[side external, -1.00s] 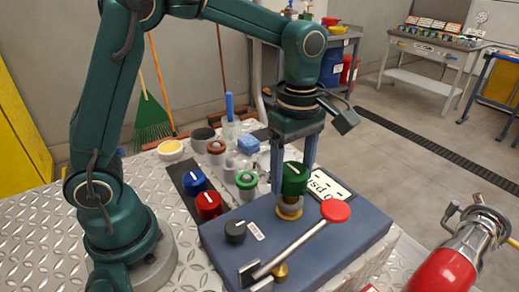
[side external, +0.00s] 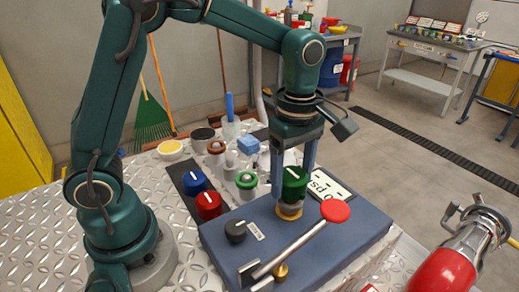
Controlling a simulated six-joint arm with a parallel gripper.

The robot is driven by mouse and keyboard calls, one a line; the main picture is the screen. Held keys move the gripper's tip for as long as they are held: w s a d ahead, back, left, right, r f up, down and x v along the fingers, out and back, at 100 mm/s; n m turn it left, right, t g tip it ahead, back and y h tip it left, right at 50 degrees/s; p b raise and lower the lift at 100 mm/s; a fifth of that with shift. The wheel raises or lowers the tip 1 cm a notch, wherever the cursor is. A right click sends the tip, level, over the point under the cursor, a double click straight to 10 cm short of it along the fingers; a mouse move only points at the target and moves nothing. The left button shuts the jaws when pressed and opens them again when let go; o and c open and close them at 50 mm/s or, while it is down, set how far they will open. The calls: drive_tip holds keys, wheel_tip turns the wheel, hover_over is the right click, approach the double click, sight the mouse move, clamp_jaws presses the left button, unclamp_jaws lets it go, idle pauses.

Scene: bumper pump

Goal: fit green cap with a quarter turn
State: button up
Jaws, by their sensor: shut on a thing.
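The green cap (side external: 293,185) has a white line on its top. My gripper (side external: 300,172) points down and is shut on the green cap. The cap is over a brass-coloured neck (side external: 289,211) on the blue-grey pump base (side external: 330,240). The cap's lower edge is close to the neck; whether it is fully seated I cannot tell. The white line now runs diagonally, up and to the left.
A red-knobbed lever (side external: 335,211) slants across the base just in front of the cap. A black knob (side external: 236,231) is to the left. Blue (side external: 194,182) and red (side external: 209,205) caps stand on a dark strip. A green-ringed part (side external: 246,181) is behind.

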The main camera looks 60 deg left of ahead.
drive_tip(key=shift+f, duration=0.85)
idle(1.1)
drive_tip(key=m, duration=0.4)
drive_tip(key=shift+m, duration=0.6)
drive_tip(key=m, duration=0.3)
drive_tip(key=shift+m, duration=1.1)
drive_tip(key=shift+r, duration=0.1)
